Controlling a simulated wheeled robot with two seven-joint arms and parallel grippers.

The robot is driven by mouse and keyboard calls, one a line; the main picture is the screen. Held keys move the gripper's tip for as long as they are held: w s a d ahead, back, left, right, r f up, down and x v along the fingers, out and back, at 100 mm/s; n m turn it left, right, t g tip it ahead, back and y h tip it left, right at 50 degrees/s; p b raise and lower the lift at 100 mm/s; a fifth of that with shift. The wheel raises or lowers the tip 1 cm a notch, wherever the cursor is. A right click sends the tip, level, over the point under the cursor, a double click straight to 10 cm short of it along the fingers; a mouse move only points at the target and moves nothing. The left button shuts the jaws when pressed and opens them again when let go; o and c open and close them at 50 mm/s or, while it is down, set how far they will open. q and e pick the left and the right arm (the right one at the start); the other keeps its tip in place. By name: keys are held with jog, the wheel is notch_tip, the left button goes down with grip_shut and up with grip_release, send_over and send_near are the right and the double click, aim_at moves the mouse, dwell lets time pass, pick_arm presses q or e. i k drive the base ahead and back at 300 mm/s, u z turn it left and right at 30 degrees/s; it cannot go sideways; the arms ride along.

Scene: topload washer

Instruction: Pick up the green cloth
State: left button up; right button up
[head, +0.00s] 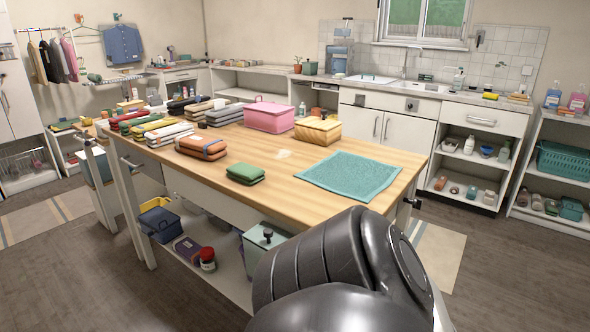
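A folded green cloth (246,174) lies flat near the front edge of the wooden table, left of a spread teal cloth (350,176). Nothing touches the green cloth from above. A large dark grey part of my own arm fills the lower middle of the head view, in front of the table's right part. Neither of my grippers shows in this view.
The wooden table (290,190) has clear room between the green and teal cloths. An orange-brown folded bundle (201,148), several folded cloths, a pink box (269,117) and a yellow box (318,130) stand farther back. A shelf with bins lies beneath the tabletop.

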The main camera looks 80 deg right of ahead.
aim_at(247, 175)
jog(key=z, duration=0.95)
jog(key=i, duration=3.25)
jog(key=z, duration=1.5)
